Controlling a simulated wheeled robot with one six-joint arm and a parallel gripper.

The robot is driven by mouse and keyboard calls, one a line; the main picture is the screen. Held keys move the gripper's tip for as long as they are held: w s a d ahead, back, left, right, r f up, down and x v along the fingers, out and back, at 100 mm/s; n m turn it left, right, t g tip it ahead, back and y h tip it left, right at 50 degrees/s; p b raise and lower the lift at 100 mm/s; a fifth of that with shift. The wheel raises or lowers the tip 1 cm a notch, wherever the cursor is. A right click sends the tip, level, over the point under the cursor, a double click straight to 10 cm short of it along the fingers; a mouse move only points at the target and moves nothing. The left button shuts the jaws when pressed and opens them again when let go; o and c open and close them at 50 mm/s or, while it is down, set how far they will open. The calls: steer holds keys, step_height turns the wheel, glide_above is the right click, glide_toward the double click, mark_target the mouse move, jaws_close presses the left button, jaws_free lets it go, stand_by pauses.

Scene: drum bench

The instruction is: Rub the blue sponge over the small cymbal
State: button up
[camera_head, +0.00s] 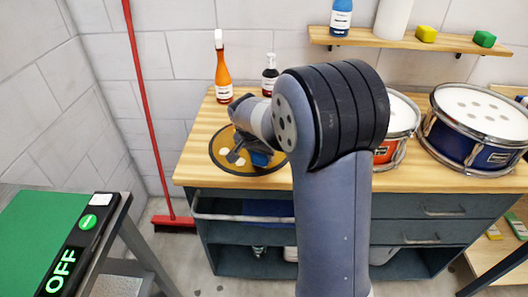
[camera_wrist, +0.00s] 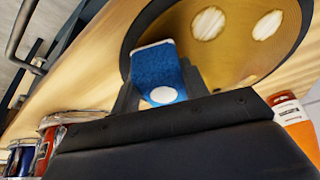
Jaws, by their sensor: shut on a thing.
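The small cymbal (camera_head: 219,160) is a bronze disc with a dark rim and several pale spots, lying on the wooden bench. It also shows in the wrist view (camera_wrist: 262,62), with two pale spots in sight there. My gripper (camera_head: 247,152) is low over the right part of the cymbal. It is shut on the blue sponge (camera_wrist: 158,68), which shows as a blue patch in the head view (camera_head: 261,158). The sponge overlaps the cymbal's edge in the wrist view; I cannot tell whether it touches the surface. My arm hides part of the cymbal.
An orange bottle (camera_head: 223,70) and a dark bottle (camera_head: 270,76) stand behind the cymbal. A red drum (camera_head: 402,120) and a blue drum (camera_head: 480,125) stand to the right. A shelf (camera_head: 375,41) holds a blue bottle, a white roll, and yellow and green sponges.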

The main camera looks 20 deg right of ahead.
steer(key=shift+s+a, duration=0.15)
steer(key=shift+a, duration=0.55)
steer(key=shift+f, duration=0.1)
steer(key=shift+w+d, duration=0.2)
steer(key=shift+d, duration=0.7)
steer(key=shift+w+d, duration=0.15)
steer(key=shift+d, duration=0.75)
steer(key=shift+d+r, duration=0.2)
steer(key=shift+d, duration=0.05)
steer(key=shift+a+r+p, duration=0.2)
steer(key=shift+r+p, duration=0.4)
steer(key=shift+r, duration=0.65)
steer(key=shift+r+p, duration=1.85)
steer(key=shift+r, duration=0.85)
